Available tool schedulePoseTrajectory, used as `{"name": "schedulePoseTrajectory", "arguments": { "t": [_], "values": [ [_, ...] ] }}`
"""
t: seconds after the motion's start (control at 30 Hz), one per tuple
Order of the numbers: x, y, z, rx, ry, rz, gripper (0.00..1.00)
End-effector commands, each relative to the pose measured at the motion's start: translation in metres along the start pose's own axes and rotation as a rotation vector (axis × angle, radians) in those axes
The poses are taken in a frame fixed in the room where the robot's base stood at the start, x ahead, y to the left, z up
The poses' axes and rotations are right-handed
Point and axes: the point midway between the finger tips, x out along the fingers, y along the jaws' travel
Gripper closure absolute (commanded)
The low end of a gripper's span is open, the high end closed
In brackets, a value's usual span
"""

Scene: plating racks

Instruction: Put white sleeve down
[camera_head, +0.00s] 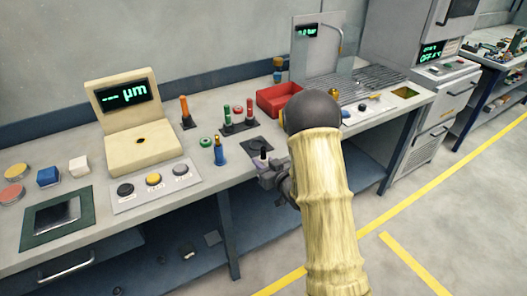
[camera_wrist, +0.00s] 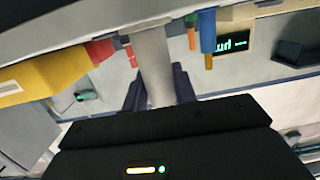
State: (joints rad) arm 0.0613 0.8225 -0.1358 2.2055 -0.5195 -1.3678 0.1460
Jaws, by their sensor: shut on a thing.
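My gripper (camera_head: 270,178) is at the front edge of the bench, in front of a dark square plate (camera_head: 256,143). In the wrist view the gripper (camera_wrist: 158,88) has its dark fingers closed on the sides of a pale grey-white sleeve (camera_wrist: 153,60). In the head view only a small pale part of the sleeve (camera_head: 263,161) shows above the fingers. My arm hides part of the bench to the right. I cannot tell whether the sleeve touches anything.
A blue post (camera_head: 218,151), a green ring (camera_head: 206,142) and a rack of red and green posts (camera_head: 239,127) stand left of the gripper. An orange post (camera_head: 185,112) is farther back. A red bin (camera_head: 276,104) sits behind. A beige gauge (camera_head: 140,140) is at left.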

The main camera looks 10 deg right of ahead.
Motion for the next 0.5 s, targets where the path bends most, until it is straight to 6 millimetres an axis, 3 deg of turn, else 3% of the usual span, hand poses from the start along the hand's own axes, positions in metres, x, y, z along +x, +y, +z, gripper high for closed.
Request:
{"name": "schedulePoseTrajectory", "arguments": {
  "t": [0.5],
  "values": [
    [-0.010,-0.010,0.132,0.037,-0.006,0.234,0.94]
  ]
}}
